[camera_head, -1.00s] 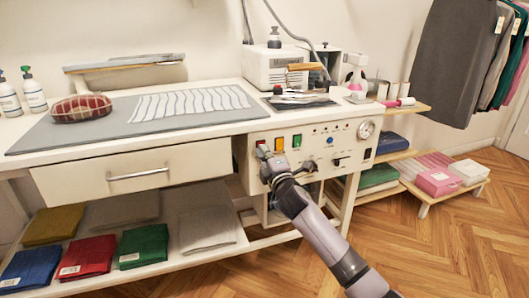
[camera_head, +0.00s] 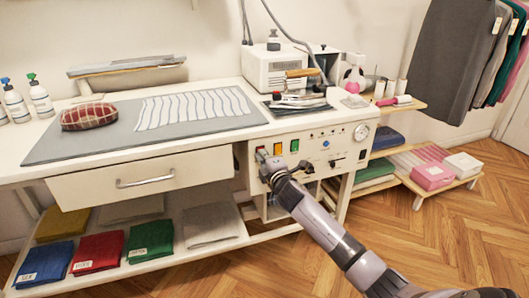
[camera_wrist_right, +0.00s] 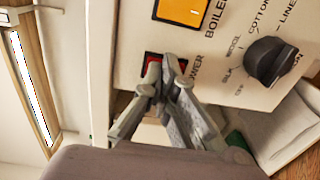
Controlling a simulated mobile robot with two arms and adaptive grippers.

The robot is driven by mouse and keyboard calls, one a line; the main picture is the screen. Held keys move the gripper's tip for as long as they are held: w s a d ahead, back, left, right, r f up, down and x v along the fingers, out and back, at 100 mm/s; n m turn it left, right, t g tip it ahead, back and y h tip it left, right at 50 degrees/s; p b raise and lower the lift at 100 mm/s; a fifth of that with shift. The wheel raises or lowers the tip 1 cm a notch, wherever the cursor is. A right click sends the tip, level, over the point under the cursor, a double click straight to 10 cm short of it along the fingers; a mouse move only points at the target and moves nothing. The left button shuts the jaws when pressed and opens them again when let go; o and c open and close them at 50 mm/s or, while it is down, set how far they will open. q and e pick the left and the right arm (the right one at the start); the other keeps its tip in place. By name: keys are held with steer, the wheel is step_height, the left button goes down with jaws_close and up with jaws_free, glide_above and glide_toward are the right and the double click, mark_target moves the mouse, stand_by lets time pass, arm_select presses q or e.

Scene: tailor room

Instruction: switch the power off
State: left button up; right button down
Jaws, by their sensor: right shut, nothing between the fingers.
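The control panel (camera_head: 330,147) is on the front of the ironing table, with a red power switch (camera_wrist_right: 153,66) at its left end. In the wrist view the switch sits beside a partly hidden label ending in "WER". My right gripper (camera_wrist_right: 168,72) is shut and empty, its fingertips over the switch, covering part of it. I cannot tell whether they touch it or which way the switch is tipped. In the head view the right gripper (camera_head: 265,161) is at the panel's left end. My left gripper is not in view.
An orange boiler switch (camera_wrist_right: 184,9) and a black fabric dial (camera_wrist_right: 274,62) are close to the fingers. A green switch (camera_head: 294,146) and a gauge (camera_head: 361,132) are farther right. The drawer (camera_head: 140,181) is left of the panel.

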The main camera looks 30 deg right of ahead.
steer(key=shift+w+d+r, duration=0.15)
steer(key=shift+d+r, duration=0.05)
steer(key=shift+r, duration=0.6)
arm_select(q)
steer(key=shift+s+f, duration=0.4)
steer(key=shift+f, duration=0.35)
arm_select(e)
steer(key=v, duration=1.2)
steer(key=shift+a+f, duration=0.25)
steer(key=shift+f, duration=0.45)
